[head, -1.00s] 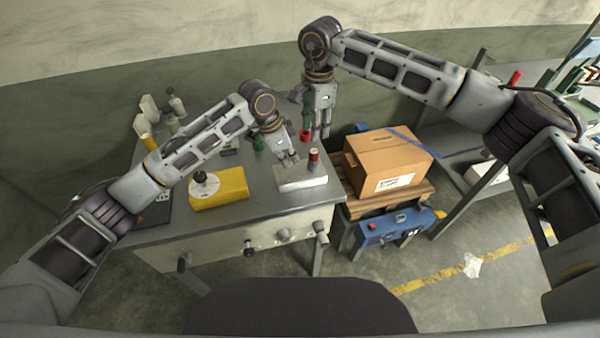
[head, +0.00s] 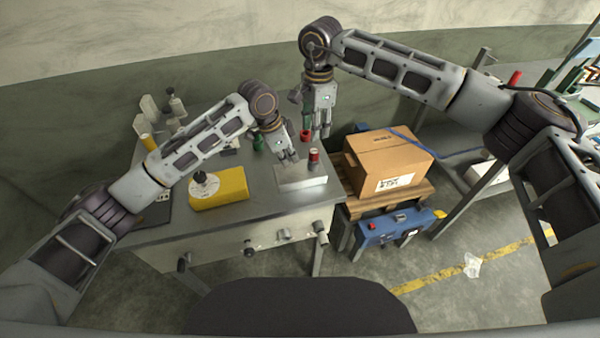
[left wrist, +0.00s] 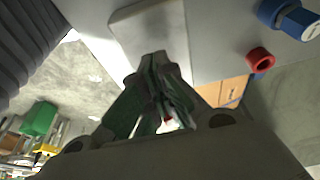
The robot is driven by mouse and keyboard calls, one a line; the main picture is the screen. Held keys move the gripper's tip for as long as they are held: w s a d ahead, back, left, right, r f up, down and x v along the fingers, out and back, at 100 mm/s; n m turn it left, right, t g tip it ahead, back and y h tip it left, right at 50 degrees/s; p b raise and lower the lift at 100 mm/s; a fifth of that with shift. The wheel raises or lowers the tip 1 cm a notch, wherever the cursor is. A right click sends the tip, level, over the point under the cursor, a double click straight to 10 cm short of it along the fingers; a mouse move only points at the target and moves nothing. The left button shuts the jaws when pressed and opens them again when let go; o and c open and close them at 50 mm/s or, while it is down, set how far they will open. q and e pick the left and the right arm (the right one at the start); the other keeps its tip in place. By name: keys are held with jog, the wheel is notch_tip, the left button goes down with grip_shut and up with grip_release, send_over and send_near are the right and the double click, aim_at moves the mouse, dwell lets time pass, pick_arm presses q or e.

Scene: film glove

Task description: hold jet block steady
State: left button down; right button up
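The jet block appears to be the pale grey slab (head: 302,180) at the right front of the bench. A red-topped dark cylinder (head: 314,159) stands at its back right. My left gripper (head: 288,160) points down at the slab's back left edge. In the left wrist view, its fingertips (left wrist: 159,58) come together over the pale slab (left wrist: 150,28), with nothing clearly between them; whether they touch it is unclear. My right gripper (head: 321,134) hangs behind the slab, pointing down, with no object visible in it. Its finger gap is too small to judge.
A yellow block (head: 222,190) with a round white gauge sits to the left on the bench (head: 262,205). A cardboard box (head: 388,160) stands on a pallet to the right.

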aim_at(293, 171)
pick_arm(q)
jog(key=shift+f, duration=1.8)
dwell(1.1)
